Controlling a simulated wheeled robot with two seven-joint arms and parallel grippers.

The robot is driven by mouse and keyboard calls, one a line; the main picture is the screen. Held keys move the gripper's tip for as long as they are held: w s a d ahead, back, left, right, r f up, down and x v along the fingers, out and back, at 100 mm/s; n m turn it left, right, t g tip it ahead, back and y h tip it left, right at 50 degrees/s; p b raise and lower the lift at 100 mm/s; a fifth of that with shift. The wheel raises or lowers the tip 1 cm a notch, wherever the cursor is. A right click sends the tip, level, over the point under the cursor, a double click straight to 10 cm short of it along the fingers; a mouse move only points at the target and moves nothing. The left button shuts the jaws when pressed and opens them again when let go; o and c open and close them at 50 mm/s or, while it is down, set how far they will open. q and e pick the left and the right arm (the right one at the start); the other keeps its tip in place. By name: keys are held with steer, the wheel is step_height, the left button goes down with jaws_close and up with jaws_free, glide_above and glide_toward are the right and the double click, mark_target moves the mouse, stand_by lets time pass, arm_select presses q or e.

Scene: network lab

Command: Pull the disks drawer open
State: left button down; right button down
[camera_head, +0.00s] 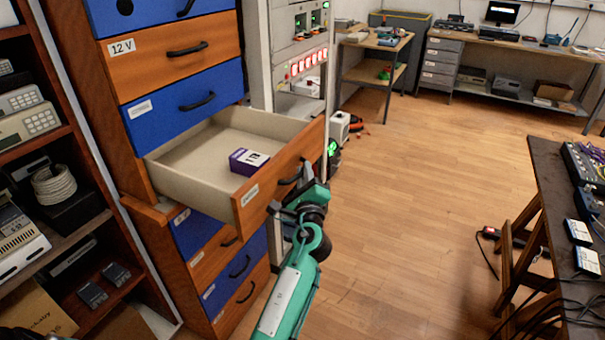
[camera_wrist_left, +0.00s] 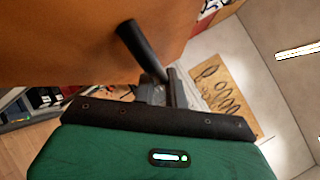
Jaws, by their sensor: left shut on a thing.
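An orange-fronted drawer (camera_head: 255,199) with a small white label stands pulled out of the tall cabinet; the label is too small to read surely. A purple box (camera_head: 248,161) lies inside it, and the rest of its floor is bare. My left gripper (camera_head: 297,187) is at the drawer's front and is shut on its black handle (camera_head: 291,175). In the left wrist view the dark handle (camera_wrist_left: 140,48) runs from the orange front down to the gripper fingers (camera_wrist_left: 163,92). My right gripper is not in view.
Closed blue and orange drawers, one labelled 12 V (camera_head: 176,52), are above and below the open one. A shelf (camera_head: 75,240) with devices stands at the left. A dark table (camera_head: 560,200) is at the right.

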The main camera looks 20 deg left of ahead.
arm_select(q)
steer(key=c, duration=1.7)
jaws_free()
steer(key=shift+c, duration=0.2)
